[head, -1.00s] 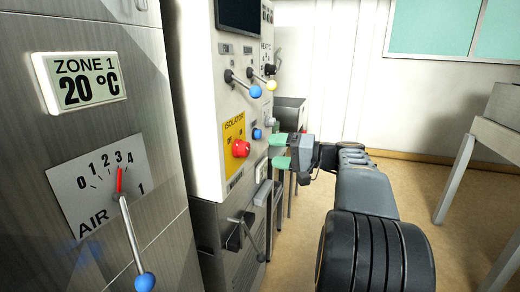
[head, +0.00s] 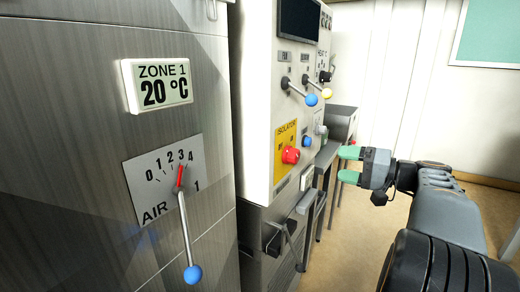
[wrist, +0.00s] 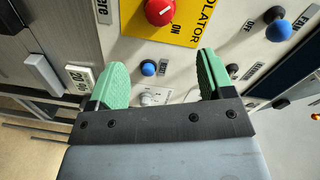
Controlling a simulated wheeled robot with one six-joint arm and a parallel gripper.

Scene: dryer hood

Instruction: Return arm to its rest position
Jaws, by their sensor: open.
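My gripper (head: 349,165) is open and empty, with two green fingers spread apart. In the head view it is in the air at the right of the control panel (head: 262,110), clear of it. In the wrist view my gripper (wrist: 163,82) faces the panel. Between the fingers show a small blue button (wrist: 148,68) and a pale round dial, with a gap to the fingers. The red isolator knob (wrist: 160,11) on its yellow plate is above them. My arm reaches in from the lower right.
A Zone 1 cabinet reading 20 °C (head: 158,84) stands at left, with an air lever (head: 187,235) sticking out. A grey table (head: 511,240) is at the right edge. Open floor lies behind my gripper.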

